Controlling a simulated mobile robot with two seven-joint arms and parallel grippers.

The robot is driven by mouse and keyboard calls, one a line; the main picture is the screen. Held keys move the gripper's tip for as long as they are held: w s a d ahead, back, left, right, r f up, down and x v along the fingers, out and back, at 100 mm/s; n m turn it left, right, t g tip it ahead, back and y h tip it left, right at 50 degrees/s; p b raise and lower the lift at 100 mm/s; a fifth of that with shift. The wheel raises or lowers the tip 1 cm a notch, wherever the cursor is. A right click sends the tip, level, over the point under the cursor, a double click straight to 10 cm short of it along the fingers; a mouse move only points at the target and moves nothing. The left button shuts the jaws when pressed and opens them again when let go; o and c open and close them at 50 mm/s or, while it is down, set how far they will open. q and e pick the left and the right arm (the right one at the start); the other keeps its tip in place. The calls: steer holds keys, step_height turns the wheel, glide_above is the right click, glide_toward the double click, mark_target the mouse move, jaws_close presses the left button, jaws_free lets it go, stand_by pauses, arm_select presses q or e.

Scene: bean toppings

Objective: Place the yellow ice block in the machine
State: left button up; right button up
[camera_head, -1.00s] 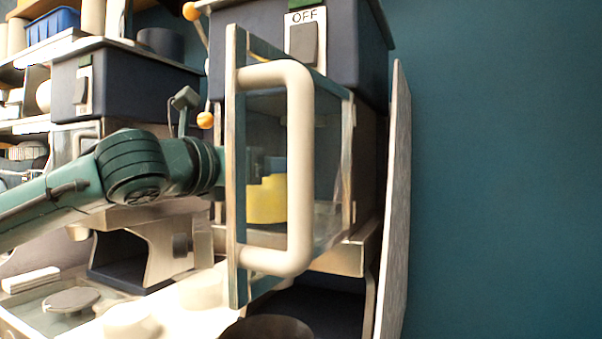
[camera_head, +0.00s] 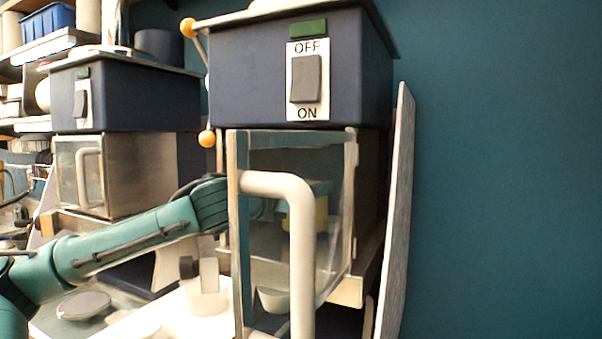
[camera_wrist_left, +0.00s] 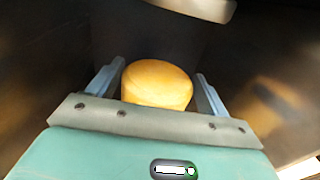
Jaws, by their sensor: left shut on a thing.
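The ice machine has a dark blue top (camera_head: 240,70) and an open glass door (camera_head: 262,215) with a large white handle (camera_head: 300,235). My left arm enters from the left behind this door. Its gripper (camera_head: 290,195), seen through the glass, is inside the chamber. My right gripper is out of view.
An OFF/ON switch (camera_head: 306,79) is on the machine's front. A second, similar machine (camera_head: 125,100) stands to the left. A pale upright panel (camera_head: 397,200) stands close on the right. A bowl (camera_head: 273,299) shows low through the glass.

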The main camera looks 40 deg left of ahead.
arm_select(q)
steer(key=shift+w+f+b, duration=0.15)
steer(key=shift+f+b, duration=0.55)
steer(key=shift+b, duration=0.2)
steer(key=shift+f, duration=0.25)
steer(key=o, duration=1.5)
steer(key=shift+c, duration=0.2)
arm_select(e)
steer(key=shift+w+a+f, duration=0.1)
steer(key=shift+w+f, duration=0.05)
